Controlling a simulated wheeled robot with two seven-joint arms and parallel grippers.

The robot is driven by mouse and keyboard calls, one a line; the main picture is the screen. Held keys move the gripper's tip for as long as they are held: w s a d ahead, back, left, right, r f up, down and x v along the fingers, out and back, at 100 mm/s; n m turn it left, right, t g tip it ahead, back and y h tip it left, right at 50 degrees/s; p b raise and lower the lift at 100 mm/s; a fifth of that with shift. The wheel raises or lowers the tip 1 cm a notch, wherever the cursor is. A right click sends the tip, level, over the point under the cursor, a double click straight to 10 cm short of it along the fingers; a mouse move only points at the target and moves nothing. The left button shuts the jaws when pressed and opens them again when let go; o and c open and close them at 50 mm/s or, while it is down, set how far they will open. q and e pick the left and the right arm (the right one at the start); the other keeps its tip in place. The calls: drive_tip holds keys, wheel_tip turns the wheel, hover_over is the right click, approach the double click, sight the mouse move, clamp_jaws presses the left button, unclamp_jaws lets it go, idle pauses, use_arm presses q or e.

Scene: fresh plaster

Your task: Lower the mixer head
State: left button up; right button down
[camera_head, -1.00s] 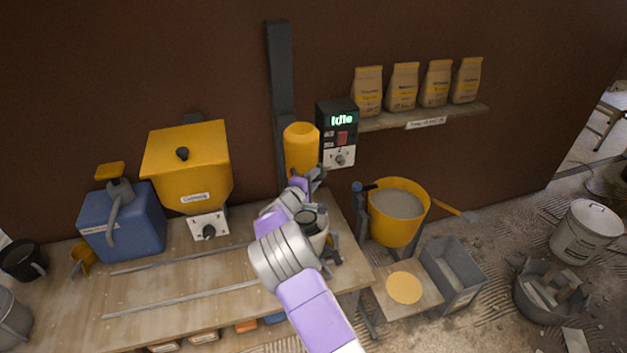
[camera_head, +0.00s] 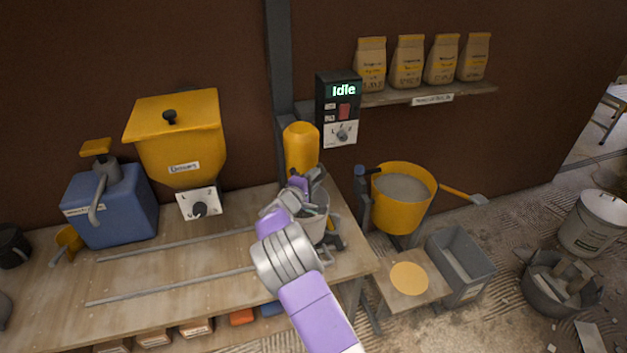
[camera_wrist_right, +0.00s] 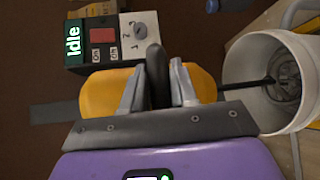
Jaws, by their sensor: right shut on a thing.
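The yellow mixer head (camera_head: 301,145) is on the dark upright column (camera_head: 279,60) at the back of the bench. It also shows in the wrist view (camera_wrist_right: 103,92), behind the fingers. My right gripper (camera_head: 313,180) is at the lower right of the head. In the wrist view the gripper (camera_wrist_right: 158,88) is shut on a dark handle (camera_wrist_right: 157,65) in front of the head. A white bucket (camera_wrist_right: 252,65) is to the right there, with a dark stirring rod (camera_wrist_right: 248,83) reaching into it. My arm partly hides the bucket in the head view. My left gripper is out of view.
The control box (camera_head: 340,105) reads "Idle" beside the column. A yellow hopper (camera_head: 180,140) and blue container (camera_head: 110,207) stand left on the bench. A shelf (camera_head: 420,96) holds several bags. A yellow tub (camera_head: 403,215) and grey bin (camera_head: 462,265) are right.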

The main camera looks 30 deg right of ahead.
drive_tip(key=shift+s+f, duration=0.1)
drive_tip(key=shift+f, duration=0.35)
drive_tip(key=c, duration=1.2)
unclamp_jaws()
drive_tip(key=shift+c, duration=0.2)
drive_tip(key=shift+o, duration=1.2)
drive_tip(key=shift+r, duration=0.1)
drive_tip(key=v, duration=0.7)
drive_tip(key=shift+a, duration=0.3)
drive_tip(key=shift+s, duration=0.1)
